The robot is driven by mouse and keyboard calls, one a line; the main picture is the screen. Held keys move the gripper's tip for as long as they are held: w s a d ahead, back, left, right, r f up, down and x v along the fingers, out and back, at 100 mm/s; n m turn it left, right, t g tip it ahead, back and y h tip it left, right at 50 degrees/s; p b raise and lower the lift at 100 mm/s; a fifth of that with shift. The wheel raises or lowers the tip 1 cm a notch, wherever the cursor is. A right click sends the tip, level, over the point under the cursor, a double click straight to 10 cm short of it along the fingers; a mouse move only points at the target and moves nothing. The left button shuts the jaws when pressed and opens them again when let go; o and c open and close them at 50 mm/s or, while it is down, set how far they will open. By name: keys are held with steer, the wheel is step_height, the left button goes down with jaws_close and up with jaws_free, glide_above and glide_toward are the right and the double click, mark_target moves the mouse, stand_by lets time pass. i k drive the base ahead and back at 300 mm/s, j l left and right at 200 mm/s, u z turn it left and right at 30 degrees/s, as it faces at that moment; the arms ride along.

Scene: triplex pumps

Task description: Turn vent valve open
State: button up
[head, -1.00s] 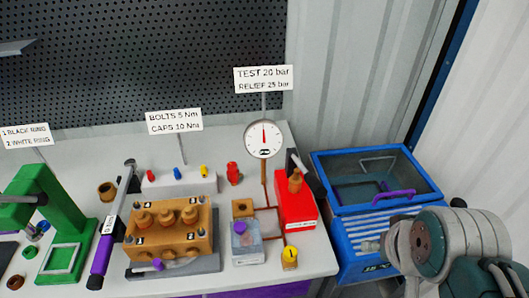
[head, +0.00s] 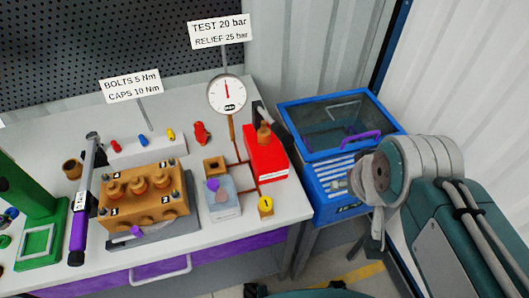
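No part is labelled as the vent valve. Two small purple knobs show: one (head: 213,184) on the grey-blue block (head: 223,209) in the middle of the bench, another (head: 137,231) low on the front of the brass pump block (head: 150,208). Thin reddish pipes (head: 240,152) run by the grey-blue block to a red box (head: 265,155) and a dial gauge (head: 227,95), whose needle points about straight up. My gripper (head: 376,232) is at the right, partly hidden by my own wrist, clear of the bench; its fingers cannot be made out.
A blue bin (head: 332,190) with a clear lid and purple handle (head: 362,135) stands between the bench and my arm. A torque wrench (head: 82,205) and a green press (head: 32,210) are at the left. A yellow tag marked 1 (head: 265,205) stands at the bench's front edge.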

mark_target(266, 203)
steer(key=k+j, duration=0.65)
steer(key=j, duration=0.15)
steer(key=j+z, duration=0.05)
